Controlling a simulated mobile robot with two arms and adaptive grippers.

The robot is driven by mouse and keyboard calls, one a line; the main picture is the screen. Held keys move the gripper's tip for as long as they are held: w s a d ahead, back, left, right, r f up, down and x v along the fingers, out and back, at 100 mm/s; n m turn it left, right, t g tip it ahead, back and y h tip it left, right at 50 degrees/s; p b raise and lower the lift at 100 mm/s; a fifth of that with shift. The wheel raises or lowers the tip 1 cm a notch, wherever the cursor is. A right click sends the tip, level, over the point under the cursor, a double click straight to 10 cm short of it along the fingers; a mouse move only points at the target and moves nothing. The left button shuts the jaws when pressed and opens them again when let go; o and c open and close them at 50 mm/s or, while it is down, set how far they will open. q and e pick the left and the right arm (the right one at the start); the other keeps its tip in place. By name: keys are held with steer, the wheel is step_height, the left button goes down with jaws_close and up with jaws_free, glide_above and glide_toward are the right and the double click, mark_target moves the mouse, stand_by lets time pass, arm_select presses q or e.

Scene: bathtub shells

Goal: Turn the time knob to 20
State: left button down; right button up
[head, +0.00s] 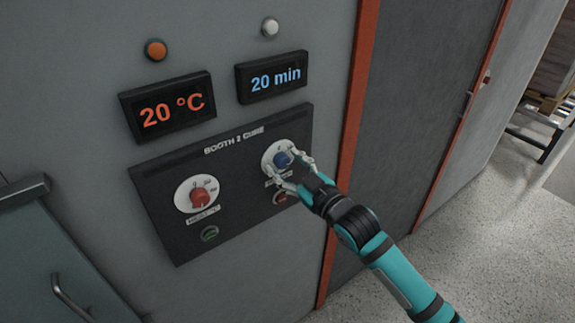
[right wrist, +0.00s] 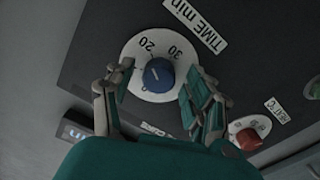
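The blue time knob (head: 284,159) sits on a white dial on the right of the dark panel. In the right wrist view the knob (right wrist: 158,75) has a pale mark that appears to point towards the 20; a 30 and the label "TIME min" are also readable. The time display (head: 276,77) reads "20 min". My right gripper (head: 294,170) is at the dial. In the wrist view its fingers (right wrist: 158,88) are spread on either side of the knob, with gaps showing between them and it. My left gripper is not in view.
The red heat knob (head: 200,197) is left of the time knob, below a display (head: 168,105) reading "20 °C". A green button (head: 209,234) and a red one (head: 279,197) sit low on the panel (head: 240,205). An orange door frame (head: 350,130) stands to the right.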

steer(key=v, duration=1.2)
stand_by(0.4)
